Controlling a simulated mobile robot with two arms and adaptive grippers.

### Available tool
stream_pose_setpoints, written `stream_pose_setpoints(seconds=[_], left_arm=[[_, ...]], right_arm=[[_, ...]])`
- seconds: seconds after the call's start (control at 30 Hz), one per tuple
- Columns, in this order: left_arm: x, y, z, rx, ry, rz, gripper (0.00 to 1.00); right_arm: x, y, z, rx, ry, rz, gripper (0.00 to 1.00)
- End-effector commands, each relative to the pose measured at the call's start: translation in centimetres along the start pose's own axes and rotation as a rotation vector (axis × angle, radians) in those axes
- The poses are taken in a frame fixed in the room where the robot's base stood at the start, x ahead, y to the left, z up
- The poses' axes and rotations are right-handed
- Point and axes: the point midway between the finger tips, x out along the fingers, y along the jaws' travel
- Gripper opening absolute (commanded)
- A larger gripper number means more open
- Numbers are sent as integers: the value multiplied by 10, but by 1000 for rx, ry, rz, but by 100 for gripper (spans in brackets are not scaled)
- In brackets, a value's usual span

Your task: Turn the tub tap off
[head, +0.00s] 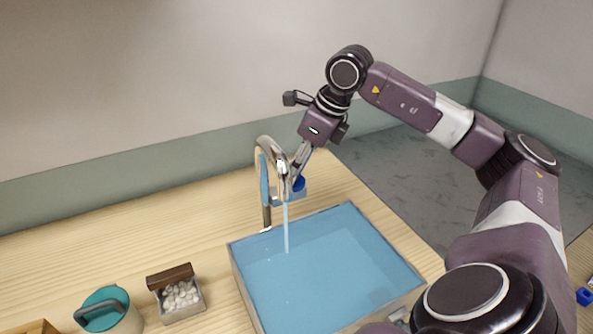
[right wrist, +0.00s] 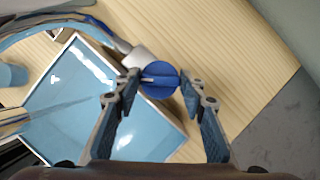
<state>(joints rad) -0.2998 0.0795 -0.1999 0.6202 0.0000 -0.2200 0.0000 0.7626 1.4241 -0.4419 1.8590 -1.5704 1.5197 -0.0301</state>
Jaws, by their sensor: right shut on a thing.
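The chrome tap (head: 277,152) curves over the left part of the tub (head: 241,285). A stream of water (head: 286,232) runs from its spout into the tub, which holds blue water. The tap's round blue knob (head: 299,184) is beside the spout, partly hidden by my right gripper (head: 298,174). In the right wrist view the knob (right wrist: 160,90) sits between the fingertips of my right gripper (right wrist: 160,79), which is shut on it. A pale line runs across the knob, roughly from finger to finger. My left gripper is not in view.
A small box (head: 184,311) of white pebbles and a teal-lidded pot (head: 107,300) stand left of the tub. A wooden edge (head: 38,328) shows at bottom left. The wooden counter (head: 140,240) behind them is clear. A blue object (head: 584,296) lies at far right.

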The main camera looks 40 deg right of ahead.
Motion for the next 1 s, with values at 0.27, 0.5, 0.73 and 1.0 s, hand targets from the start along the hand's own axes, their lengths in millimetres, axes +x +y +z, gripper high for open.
stream_pose_setpoints(seconds=[0.27,0.5,0.73,1.0], left_arm=[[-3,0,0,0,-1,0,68],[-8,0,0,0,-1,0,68],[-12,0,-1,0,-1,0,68],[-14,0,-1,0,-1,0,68]], right_arm=[[-2,2,2,238,-4,-102,14],[-2,3,3,430,-4,-180,14],[-2,3,3,566,-5,-235,14],[-1,3,3,651,-4,-270,14]])
